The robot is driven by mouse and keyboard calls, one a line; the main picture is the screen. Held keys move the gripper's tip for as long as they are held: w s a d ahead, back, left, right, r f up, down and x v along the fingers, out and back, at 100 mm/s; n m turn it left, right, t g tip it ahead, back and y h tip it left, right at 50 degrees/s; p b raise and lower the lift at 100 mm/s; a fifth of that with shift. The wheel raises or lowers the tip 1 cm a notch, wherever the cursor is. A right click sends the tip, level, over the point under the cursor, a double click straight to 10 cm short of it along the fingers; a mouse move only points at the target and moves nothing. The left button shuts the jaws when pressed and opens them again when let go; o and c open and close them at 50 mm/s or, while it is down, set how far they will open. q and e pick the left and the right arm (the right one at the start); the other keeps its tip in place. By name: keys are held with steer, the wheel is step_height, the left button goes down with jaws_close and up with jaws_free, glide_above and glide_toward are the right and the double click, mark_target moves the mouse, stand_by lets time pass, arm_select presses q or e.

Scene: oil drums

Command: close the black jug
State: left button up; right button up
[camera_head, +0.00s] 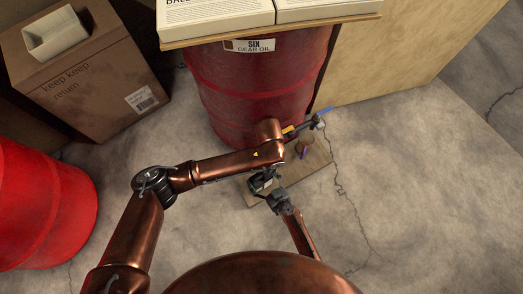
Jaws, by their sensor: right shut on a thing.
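My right gripper (266,186) comes up from the bottom and is shut on a small dark thing (262,181) at the front left of a wooden board. This dark thing may be the black jug or part of it, but it is too small and too covered to tell. My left arm crosses from the left, just above it. My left gripper (317,122) is at the end of that arm, near the board's far right; its jaws are too small to read. No other black jug can be made out.
The low wooden board (316,163) lies on cracked concrete. A dark red drum (255,85) stands behind, a bright red drum (40,210) at left, a cardboard box (85,85) at upper left. The right floor is clear.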

steer(key=shift+d, duration=0.1)
steer(key=o, duration=2.4)
steer(key=shift+o, duration=0.2)
steer(key=v, duration=1.2)
